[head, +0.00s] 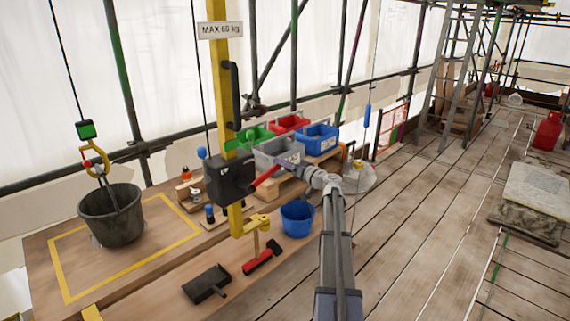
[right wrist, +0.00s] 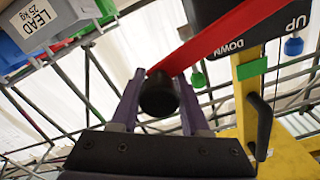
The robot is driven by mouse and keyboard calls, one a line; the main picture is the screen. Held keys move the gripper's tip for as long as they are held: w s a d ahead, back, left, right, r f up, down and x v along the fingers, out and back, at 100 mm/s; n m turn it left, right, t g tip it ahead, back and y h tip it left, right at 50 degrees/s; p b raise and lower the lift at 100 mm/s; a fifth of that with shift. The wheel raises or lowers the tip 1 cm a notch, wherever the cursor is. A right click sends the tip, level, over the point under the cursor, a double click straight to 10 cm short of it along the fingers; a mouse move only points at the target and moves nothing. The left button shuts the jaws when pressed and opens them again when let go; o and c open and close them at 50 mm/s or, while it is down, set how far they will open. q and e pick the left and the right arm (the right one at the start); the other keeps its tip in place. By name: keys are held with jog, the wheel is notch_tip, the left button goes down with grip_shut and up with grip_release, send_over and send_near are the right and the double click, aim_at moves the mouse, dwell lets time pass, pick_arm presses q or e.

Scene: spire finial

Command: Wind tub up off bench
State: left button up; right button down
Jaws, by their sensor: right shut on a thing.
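The dark tub (head: 112,222) is at the left over the bench (head: 150,285), within a yellow outline. It hangs upright by its bail from a yellow hook (head: 95,157) under a green block (head: 86,130) on a line. I cannot tell whether its base touches the bench. The black winch box (head: 230,178) sits on a yellow post and has a red crank arm (head: 266,175). My right gripper (head: 290,169) is at the crank's end. In the right wrist view its fingers are shut around the crank's black knob (right wrist: 158,95). UP and DOWN are marked on the winch box (right wrist: 245,28). My left gripper is not in view.
Green, red (head: 289,123), blue (head: 317,138) and grey bins stand behind the winch. A blue bucket (head: 298,218), red brush (head: 262,258) and black dustpan (head: 207,284) are in front. A sign (head: 220,30) reads MAX 60 kg. Plank floor at right is mostly clear.

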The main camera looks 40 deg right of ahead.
jog(key=a+r+n+p, duration=0.3)
jog(key=r+n+p, duration=0.1)
jog(key=r, duration=0.1)
jog(key=shift+s+a+r+n+p, duration=0.15)
jog(key=shift+r+n+p, duration=0.15)
jog(key=shift+n, duration=0.1)
jog(key=shift+c, duration=2.3)
grip_release()
jog(key=shift+s, duration=0.1)
jog(key=s, duration=0.7)
jog(key=shift+s+d, duration=0.3)
